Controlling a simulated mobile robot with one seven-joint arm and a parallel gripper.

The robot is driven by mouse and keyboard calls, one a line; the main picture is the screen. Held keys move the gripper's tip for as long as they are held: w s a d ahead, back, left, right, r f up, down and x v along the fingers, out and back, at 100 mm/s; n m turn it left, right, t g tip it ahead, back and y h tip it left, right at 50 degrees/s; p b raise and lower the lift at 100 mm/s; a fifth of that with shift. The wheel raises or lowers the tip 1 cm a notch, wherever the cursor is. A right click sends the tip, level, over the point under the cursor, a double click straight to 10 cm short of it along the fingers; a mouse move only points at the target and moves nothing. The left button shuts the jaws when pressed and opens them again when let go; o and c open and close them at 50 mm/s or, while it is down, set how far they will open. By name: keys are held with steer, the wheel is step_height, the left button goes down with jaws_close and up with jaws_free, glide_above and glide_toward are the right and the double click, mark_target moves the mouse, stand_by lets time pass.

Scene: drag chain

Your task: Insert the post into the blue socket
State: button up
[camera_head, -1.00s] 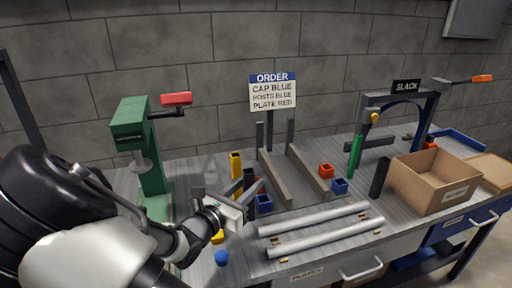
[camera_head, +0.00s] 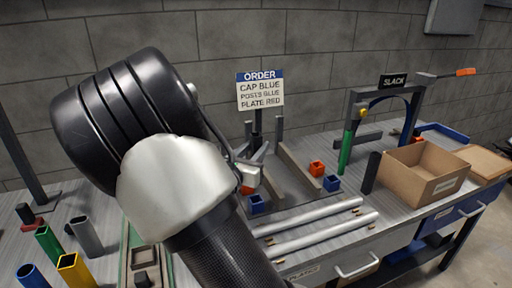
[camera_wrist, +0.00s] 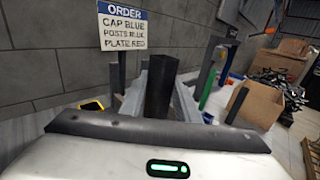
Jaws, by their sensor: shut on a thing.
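My gripper (camera_wrist: 160,108) is shut on a dark square post (camera_wrist: 161,85), which stands up in the middle of the wrist view between the grey fingers. In the head view my gripper (camera_head: 250,170) is partly behind my arm, and I cannot make out the post clearly there. A blue socket (camera_head: 256,204) sits on the bench just below my gripper. A second blue socket (camera_head: 331,183) lies farther right. The post appears clear of both sockets. The order sign (camera_head: 260,91) reads cap blue, posts blue, plate red.
A red socket (camera_head: 316,168) sits near the right blue one; another red part (camera_head: 247,190) is close under my gripper. Two silver rails (camera_head: 320,232) lie in front. Coloured tubes (camera_head: 75,270) stand at lower left. An open cardboard box (camera_head: 425,172) stands right.

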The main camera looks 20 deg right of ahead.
steer(key=shift+f+b, duration=1.8)
steer(key=shift+f, duration=0.95)
steer(key=shift+f+b, duration=1.55)
steer(key=shift+f, duration=1.15)
steer(key=o, duration=1.2)
steer(key=shift+c, duration=0.2)
steer(key=shift+a, duration=0.1)
steer(key=p+v, duration=0.3)
steer(key=v, duration=1.4)
steer(key=shift+s+r, duration=0.1)
steer(key=shift+s, duration=0.05)
